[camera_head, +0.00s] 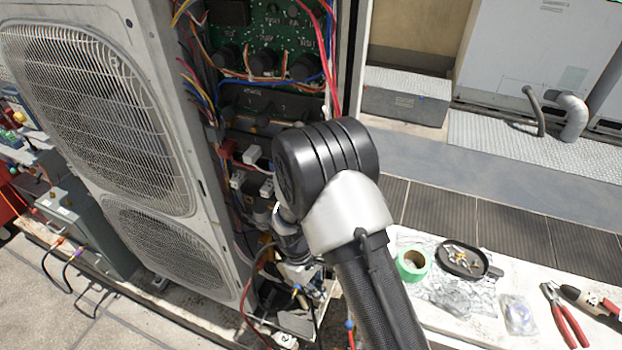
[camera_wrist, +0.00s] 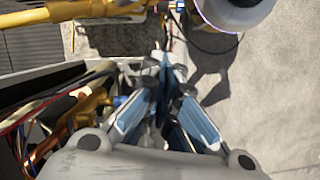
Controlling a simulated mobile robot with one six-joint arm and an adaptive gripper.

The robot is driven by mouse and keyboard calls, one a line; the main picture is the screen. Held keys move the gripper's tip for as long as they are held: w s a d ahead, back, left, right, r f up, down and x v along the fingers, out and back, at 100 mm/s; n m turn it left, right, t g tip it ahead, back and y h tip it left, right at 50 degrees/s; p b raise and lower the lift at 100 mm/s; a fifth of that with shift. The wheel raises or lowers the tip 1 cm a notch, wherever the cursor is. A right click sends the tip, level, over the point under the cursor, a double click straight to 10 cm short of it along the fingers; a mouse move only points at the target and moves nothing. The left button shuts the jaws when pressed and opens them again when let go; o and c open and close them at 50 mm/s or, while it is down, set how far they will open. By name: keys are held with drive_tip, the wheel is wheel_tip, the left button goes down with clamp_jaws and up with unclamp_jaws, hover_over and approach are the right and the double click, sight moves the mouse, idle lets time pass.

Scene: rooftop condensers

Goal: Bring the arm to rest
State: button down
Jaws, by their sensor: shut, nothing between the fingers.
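My arm (camera_head: 375,290) rises from the lower edge of the head view to a black and silver joint in front of the opened condenser unit (camera_head: 215,215). Beyond that joint it points down, and my gripper (camera_head: 297,272) is low beside the unit's exposed wiring, partly hidden by the arm. In the wrist view my gripper (camera_wrist: 166,68) shows its bluish fingers drawn together at the tips, shut and empty. Yellow-brown pipes and wires (camera_wrist: 85,108) lie close to its left side. I cannot tell whether it touches them.
A green circuit board (camera_head: 265,45) and loose cables fill the open unit. On the white ledge at right are green tape (camera_head: 413,262), a black dish of small parts (camera_head: 463,260) and red pliers (camera_head: 565,315). Grey concrete (camera_wrist: 280,100) lies clear right of the gripper.

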drive_tip(key=s+d+r+m+t+y, duration=0.1)
drive_tip(key=d+r+m, duration=0.2)
drive_tip(key=r, duration=0.9)
drive_tip(key=d+r+m+t+y, duration=0.1)
drive_tip(key=d+r+m+t, duration=0.15)
drive_tip(key=r, duration=0.95)
drive_tip(key=s+d+r+m+t, duration=0.1)
drive_tip(key=s+d+r+m, duration=0.1)
drive_tip(key=s+r, duration=0.4)
drive_tip(key=s+d+r+m+t, duration=0.2)
drive_tip(key=s+r, duration=0.4)
drive_tip(key=s, duration=0.4)
drive_tip(key=shift+d+r+m+y, duration=0.2)
drive_tip(key=shift+d+m+y, duration=0.3)
drive_tip(key=shift+d, duration=0.5)
drive_tip(key=shift+s, duration=0.1)
